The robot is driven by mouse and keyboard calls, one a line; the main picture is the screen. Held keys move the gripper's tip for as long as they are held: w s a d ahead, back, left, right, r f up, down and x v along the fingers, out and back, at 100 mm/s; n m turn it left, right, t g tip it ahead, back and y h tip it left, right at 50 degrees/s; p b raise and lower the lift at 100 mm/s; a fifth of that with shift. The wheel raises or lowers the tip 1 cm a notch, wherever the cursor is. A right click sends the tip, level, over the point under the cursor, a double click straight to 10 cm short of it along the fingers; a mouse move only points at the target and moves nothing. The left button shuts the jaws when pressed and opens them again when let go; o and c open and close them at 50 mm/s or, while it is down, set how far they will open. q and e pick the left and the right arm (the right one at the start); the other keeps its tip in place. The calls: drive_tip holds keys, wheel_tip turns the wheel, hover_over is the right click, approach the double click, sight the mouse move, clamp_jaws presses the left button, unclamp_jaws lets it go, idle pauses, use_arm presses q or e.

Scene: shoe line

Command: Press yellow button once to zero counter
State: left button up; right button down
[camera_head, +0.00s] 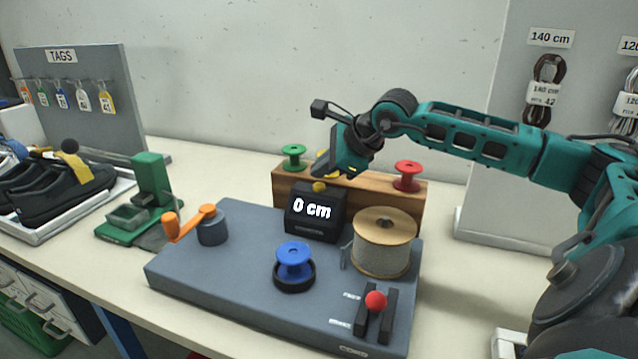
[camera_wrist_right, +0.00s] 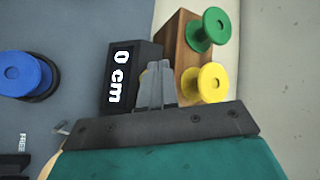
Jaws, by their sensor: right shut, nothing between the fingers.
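The black counter box (camera_head: 316,222) stands on the grey machine base and its display reads "0 cm". The yellow button (camera_head: 319,187) sits on top of the counter box. My right gripper (camera_head: 330,174) is shut and empty, just above the button in the head view; I cannot tell whether it touches. In the right wrist view the shut fingers (camera_wrist_right: 157,75) point at the edge of the counter box (camera_wrist_right: 122,80), and the button is mostly hidden behind them. My left gripper is not in view.
The grey base (camera_head: 230,275) carries an orange crank (camera_head: 188,222), a blue spool (camera_head: 294,262), a cord reel (camera_head: 383,252) and a red-knobbed lever (camera_head: 376,301). Behind the counter, a wooden block (camera_head: 435,205) holds green (camera_head: 293,155), yellow (camera_wrist_right: 212,82) and red (camera_head: 407,174) spools.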

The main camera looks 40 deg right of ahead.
sight(322, 187)
drive_tip(key=shift+r, duration=0.1)
wheel_tip(322, 187, up, 5)
drive_tip(key=p, duration=0.3)
idle(0.8)
